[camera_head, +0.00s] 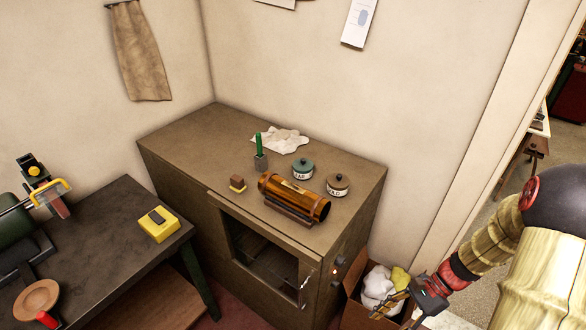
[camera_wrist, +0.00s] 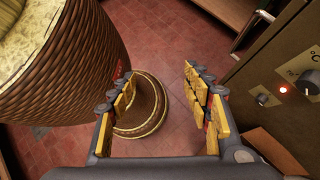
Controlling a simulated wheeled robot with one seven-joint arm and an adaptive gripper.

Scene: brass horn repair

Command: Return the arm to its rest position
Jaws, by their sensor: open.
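My gripper (camera_head: 397,298) is at the lower right in the head view, beside the right side of the brown cabinet (camera_head: 170,145) and over a cardboard box. In the wrist view my gripper (camera_wrist: 160,100) has its two yellow-padded fingers spread wide apart, with nothing between them. Beyond the fingers are the red tiled floor (camera_wrist: 165,30) and parts of my own body. My arm comes in from the right edge of the head view, bent down toward the box.
The cardboard box (camera_head: 352,316) holds rags. Cabinet knobs (camera_wrist: 263,100) are close to my gripper's right. A dark bench (camera_head: 110,235) stands left.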

